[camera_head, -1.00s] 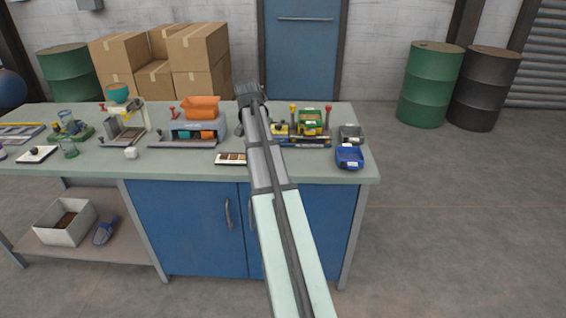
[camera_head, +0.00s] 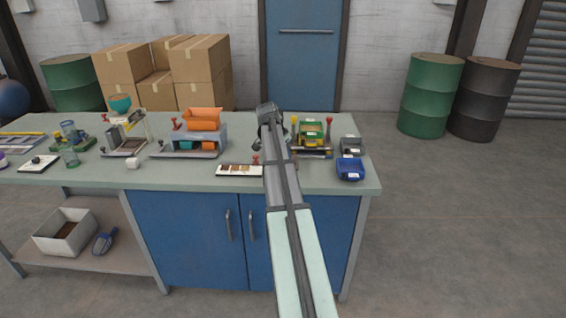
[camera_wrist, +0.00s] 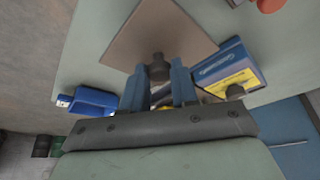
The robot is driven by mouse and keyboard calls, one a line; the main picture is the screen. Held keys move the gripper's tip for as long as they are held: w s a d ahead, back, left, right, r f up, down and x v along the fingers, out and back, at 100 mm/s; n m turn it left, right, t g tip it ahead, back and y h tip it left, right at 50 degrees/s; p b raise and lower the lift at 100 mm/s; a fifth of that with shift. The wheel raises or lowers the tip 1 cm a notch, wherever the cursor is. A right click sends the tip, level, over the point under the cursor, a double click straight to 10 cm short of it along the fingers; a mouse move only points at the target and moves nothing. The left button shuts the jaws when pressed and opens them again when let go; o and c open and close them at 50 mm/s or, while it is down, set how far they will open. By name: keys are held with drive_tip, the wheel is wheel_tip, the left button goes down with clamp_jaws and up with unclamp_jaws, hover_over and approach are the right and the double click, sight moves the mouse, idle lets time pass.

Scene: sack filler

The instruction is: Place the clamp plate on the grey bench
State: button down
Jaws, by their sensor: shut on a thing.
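My gripper (camera_wrist: 158,76) is shut on the dark knob of the clamp plate (camera_wrist: 160,30), a flat tan square plate, in the wrist view. The plate is held out in front of the fingers and appears above the bench top. The grey bench (camera_head: 325,180) has a pale grey-green top over blue doors; its top also shows in the wrist view (camera_wrist: 95,40). In the head view my arm reaches over the bench's right half and hides the gripper's fingers and the plate.
A machine with yellow and green parts (camera_head: 311,134) stands just right of my arm. A blue bin (camera_head: 350,169) sits near the right front corner. A white tray with brown pieces (camera_head: 238,170) lies left of my arm. The front strip between tray and bin looks clear.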

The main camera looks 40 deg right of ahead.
drive_tip(key=shift+f, duration=1.85)
drive_tip(key=shift+f, duration=0.15)
drive_tip(key=c, duration=0.9)
unclamp_jaws()
drive_tip(key=shift+o, duration=0.2)
drive_tip(key=v, duration=1.2)
